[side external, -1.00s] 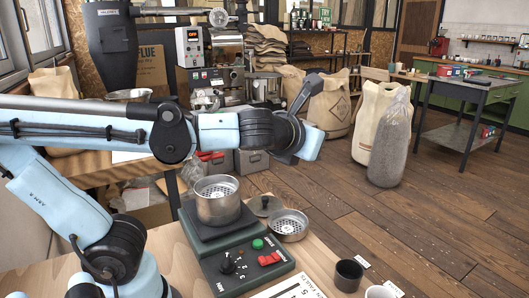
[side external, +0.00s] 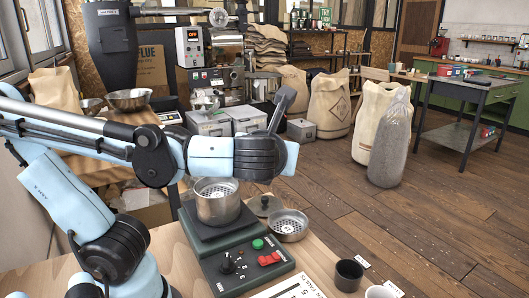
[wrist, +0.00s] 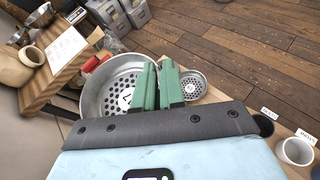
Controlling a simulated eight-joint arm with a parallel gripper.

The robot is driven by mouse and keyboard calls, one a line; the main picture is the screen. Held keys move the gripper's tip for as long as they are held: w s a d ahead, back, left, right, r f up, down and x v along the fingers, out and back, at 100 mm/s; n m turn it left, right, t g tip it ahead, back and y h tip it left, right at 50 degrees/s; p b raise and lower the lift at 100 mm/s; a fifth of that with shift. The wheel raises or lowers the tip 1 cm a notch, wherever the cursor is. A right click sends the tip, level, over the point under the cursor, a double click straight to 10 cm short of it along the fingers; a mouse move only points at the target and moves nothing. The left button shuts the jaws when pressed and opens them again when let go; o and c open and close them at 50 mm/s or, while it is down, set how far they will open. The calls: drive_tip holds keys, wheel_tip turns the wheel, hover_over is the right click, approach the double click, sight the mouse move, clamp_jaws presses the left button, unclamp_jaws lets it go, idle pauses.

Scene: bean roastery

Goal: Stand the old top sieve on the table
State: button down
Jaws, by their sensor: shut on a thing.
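In the wrist view, a round steel sieve (wrist: 110,92) with a holed floor and a pale mark fills the left of centre. My gripper (wrist: 159,68) has two green fingers closed at its right wall, one inside and one outside. The sieve's open side faces the wrist camera.
A round lid (side external: 264,205) lies between the stack and the shallow sieve. A dark cup (side external: 348,276) and a white cup (side external: 379,293) stand at the table's front right. A printed sheet (side external: 290,290) lies before the shaker. Bare table shows between shaker and cups.

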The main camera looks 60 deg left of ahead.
drive_tip(key=shift+s+a+r+n+g+y, duration=0.1)
drive_tip(key=shift+s+n+g+y, duration=0.1)
drive_tip(key=shift+s+n+g, duration=0.3)
drive_tip(key=shift+s+a+r+n+g+y, duration=0.1)
drive_tip(key=shift+s+g+y, duration=0.1)
drive_tip(key=shift+s, duration=0.5)
hover_over(238, 188)
wheel_tip(238, 188, down, 7)
drive_tip(key=shift+s, duration=0.1)
drive_tip(key=shift+f, duration=1.85)
drive_tip(key=c, duration=1.2)
unclamp_jaws()
drive_tip(key=shift+f, duration=0.1)
